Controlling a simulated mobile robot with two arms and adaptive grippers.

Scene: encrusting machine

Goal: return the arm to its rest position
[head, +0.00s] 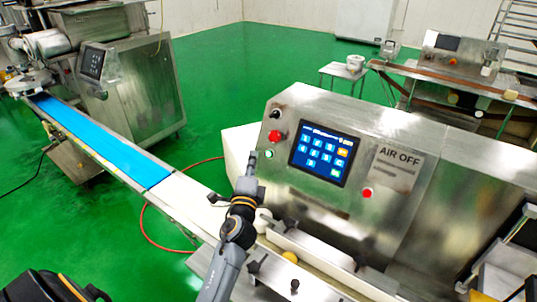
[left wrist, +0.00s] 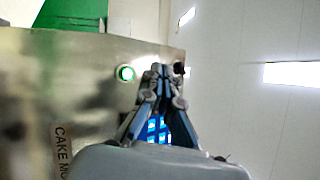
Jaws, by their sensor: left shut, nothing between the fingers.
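My left arm comes up from the bottom of the head view, and its gripper (head: 252,162) is shut and empty. It is in front of the steel machine's control panel (head: 386,222), close to a lit green button (head: 268,154). In the left wrist view the closed fingertips (left wrist: 158,70) are just right of the green button (left wrist: 125,73), with the blue screen (left wrist: 158,128) partly hidden behind the fingers. I cannot tell whether the fingertips touch the panel. My right gripper is not in view.
The touchscreen (head: 324,152), a red button (head: 275,135), a black knob (head: 275,114) and another red button (head: 367,193) are on the panel. A conveyor with a blue belt (head: 100,140) runs at left. Green floor (head: 230,75) is open behind.

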